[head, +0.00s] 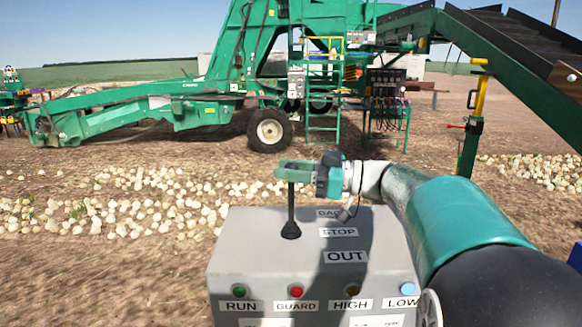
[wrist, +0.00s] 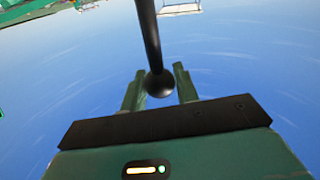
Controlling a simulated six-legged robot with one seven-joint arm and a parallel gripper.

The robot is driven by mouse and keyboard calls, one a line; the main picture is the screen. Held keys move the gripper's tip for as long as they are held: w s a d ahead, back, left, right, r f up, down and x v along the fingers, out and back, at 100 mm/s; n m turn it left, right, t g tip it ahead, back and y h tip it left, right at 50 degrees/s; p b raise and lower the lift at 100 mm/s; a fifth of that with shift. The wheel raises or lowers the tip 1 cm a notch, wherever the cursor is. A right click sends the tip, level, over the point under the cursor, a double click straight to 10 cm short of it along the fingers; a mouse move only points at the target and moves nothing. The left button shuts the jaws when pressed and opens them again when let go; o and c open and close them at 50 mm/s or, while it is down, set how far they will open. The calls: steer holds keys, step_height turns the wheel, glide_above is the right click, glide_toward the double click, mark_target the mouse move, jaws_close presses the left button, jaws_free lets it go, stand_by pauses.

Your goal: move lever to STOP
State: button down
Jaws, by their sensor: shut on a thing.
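A grey control box (head: 245,255) stands in front of me in the head view. A black lever (head: 291,205) rises almost upright from a dark boot on its top, left of the labels. The STOP label (head: 338,232) is roughly level with the boot; a partly hidden label starting "BA" lies behind it and OUT (head: 346,256) in front. My gripper (head: 289,172) is shut on the lever's upper end, reaching in from the right. In the wrist view, the lever's dark rod and round knob (wrist: 158,84) sit between my two green fingers.
Coloured buttons with RUN, GUARD, HIGH and LOW labels line the box's front, with a red button (head: 296,291) among them. Onions (head: 130,205) lie on the soil behind. A large green machine (head: 190,105) stands farther back, and a green boom slopes across the upper right.

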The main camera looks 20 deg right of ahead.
steer(key=c, duration=1.1)
jaws_free()
steer(key=r+v, duration=0.1)
steer(key=v, duration=1.2)
steer(key=shift+s+d+f, duration=0.15)
steer(key=shift+d+f, duration=0.25)
steer(key=shift+f, duration=0.05)
steer(key=shift+s, duration=0.1)
